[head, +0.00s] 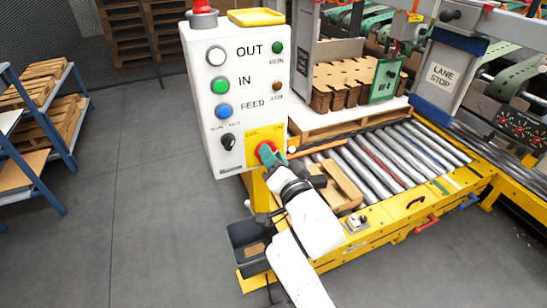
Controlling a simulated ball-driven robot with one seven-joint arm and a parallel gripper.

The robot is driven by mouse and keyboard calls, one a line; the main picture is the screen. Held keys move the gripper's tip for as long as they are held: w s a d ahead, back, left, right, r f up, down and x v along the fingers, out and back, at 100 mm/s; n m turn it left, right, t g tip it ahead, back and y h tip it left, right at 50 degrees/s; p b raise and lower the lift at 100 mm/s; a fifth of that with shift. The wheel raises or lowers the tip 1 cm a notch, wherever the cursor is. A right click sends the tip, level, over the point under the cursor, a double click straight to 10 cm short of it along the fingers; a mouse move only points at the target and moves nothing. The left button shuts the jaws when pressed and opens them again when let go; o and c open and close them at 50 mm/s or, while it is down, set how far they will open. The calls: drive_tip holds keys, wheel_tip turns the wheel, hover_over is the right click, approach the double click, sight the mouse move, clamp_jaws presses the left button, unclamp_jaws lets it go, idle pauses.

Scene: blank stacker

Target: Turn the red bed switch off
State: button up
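The red bed switch (262,150) is on a yellow plate (252,139) at the lower right of the white control box's front face. Only a bit of its red shows. My gripper (268,156) is right at the switch, with teal finger parts in front of it and overlapping it. They hide most of the switch, so its turned position cannot be read. I cannot tell whether the fingers are closed on it or only around it. The small lettering above the switch is too small to read surely.
The control box (232,60) also has white, green and blue buttons and a black knob (228,141). A roller conveyor (385,165) with a yellow frame runs to the right. A dark bin (248,245) stands below. Grey floor at left is clear up to the blue racks (50,140).

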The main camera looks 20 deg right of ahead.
clamp_jaws()
drive_tip(key=shift+n, duration=0.3)
drive_tip(key=shift+a+n+p, duration=0.2)
drive_tip(key=shift+n+p, duration=0.9)
drive_tip(key=shift+n, duration=3.2)
drive_tip(key=shift+a+n+p, duration=0.2)
drive_tip(key=shift+n+p, duration=0.85)
drive_tip(key=shift+n, duration=3.25)
drive_tip(key=shift+f, duration=0.1)
drive_tip(key=shift+o, duration=0.9)
unclamp_jaws()
drive_tip(key=shift+s, duration=0.1)
